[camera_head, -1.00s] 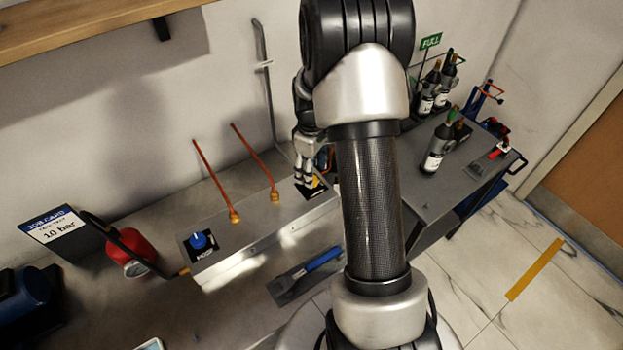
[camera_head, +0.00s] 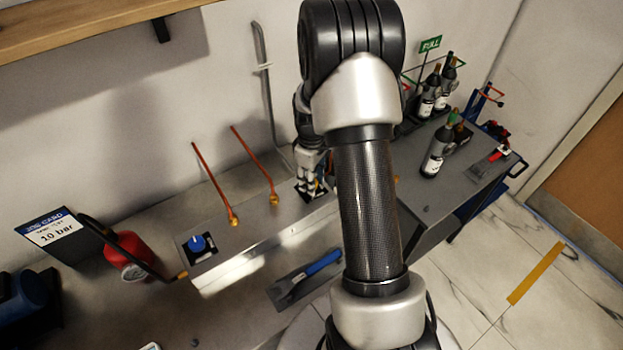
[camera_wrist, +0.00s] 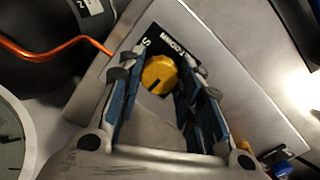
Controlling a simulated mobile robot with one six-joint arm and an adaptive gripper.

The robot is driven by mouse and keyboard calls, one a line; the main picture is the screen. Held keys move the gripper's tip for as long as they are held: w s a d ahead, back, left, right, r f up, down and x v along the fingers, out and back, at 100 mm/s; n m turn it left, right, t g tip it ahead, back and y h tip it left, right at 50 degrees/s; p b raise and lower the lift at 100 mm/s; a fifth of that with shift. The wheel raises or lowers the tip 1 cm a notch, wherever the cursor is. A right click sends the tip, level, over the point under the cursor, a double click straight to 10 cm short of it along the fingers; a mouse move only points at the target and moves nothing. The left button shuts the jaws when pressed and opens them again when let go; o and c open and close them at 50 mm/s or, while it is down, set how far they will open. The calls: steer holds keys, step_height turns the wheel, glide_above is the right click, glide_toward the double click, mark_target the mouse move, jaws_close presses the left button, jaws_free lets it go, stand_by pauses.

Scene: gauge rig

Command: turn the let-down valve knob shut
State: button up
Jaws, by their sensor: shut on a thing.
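The yellow let-down valve knob (camera_wrist: 158,75) sits on a black label plate (camera_wrist: 172,40) on the grey panel. The plate's lettering shows upside down and is partly covered. My gripper (camera_wrist: 164,82) is shut on the knob, with one blue-padded finger on each side of it. In the head view my gripper (camera_head: 312,186) points down at the right part of the panel box (camera_head: 255,232), and its fingers hide most of the knob there. A mark shows on the knob's face, but how far the knob is turned I cannot tell.
A blue knob (camera_head: 197,243) and two upright copper tubes (camera_head: 210,180) stand on the panel left of my gripper. A red cylinder (camera_head: 128,255) is further left. A blue-handled tool (camera_head: 310,275) lies in front. Bottles (camera_head: 437,155) stand on the right bench.

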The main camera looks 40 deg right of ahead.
steer(key=c, duration=0.4)
steer(key=shift+m, duration=0.3)
steer(key=m, duration=0.3)
steer(key=shift+m+p, duration=0.3)
steer(key=m, duration=0.9)
steer(key=shift+a+p, duration=0.1)
steer(key=shift+p, duration=0.3)
steer(key=m, duration=0.4)
steer(key=shift+m, duration=0.3)
